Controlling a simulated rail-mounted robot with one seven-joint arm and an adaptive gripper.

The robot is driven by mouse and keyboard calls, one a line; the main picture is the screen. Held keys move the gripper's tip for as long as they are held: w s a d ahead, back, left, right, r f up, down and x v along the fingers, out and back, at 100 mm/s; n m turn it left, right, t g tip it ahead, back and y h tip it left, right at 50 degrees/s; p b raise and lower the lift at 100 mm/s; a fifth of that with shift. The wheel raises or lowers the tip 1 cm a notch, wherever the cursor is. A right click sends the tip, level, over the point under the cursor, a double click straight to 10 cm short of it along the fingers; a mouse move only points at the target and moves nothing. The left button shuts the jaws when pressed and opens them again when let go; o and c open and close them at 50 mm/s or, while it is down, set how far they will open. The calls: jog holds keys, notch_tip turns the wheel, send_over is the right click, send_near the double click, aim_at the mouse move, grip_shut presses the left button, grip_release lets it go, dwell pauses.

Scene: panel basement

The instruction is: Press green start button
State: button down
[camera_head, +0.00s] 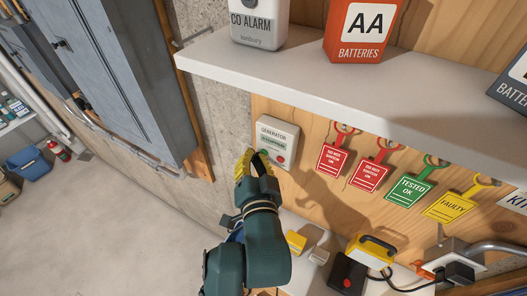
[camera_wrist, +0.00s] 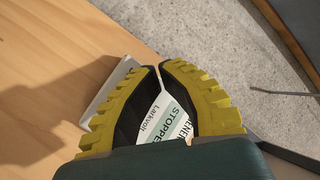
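The generator panel (camera_head: 290,133) is a pale box on the wooden wall, labelled GENERATOR, with a green strip that reads STOPPED in the wrist view (camera_wrist: 172,118). A red button (camera_head: 280,159) shows at its lower right. A bit of green (camera_head: 262,153) shows at its lower left, mostly hidden behind my fingers. My gripper (camera_head: 256,155) is at the panel's lower left corner, its yellow-backed fingers drawn together. In the wrist view its fingertips (camera_wrist: 160,66) meet or nearly meet, with nothing held between them. I cannot tell whether they touch the panel.
A white shelf (camera_head: 330,85) juts out above the panel. Red, green and yellow tags (camera_head: 409,190) hang to the right. Below are a yellow-and-black device (camera_head: 370,250), a dark box with a red button (camera_head: 347,272) and a plugged socket (camera_head: 450,265). A grey cabinet (camera_head: 110,75) stands left.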

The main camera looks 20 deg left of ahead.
jog(key=shift+w, duration=0.35)
jog(key=shift+s, duration=0.15)
dwell(0.4)
jog(key=shift+s, duration=0.65)
jog(key=s, duration=0.2)
jog(key=s+a+p, duration=0.1)
jog(key=s, duration=0.2)
dwell(0.8)
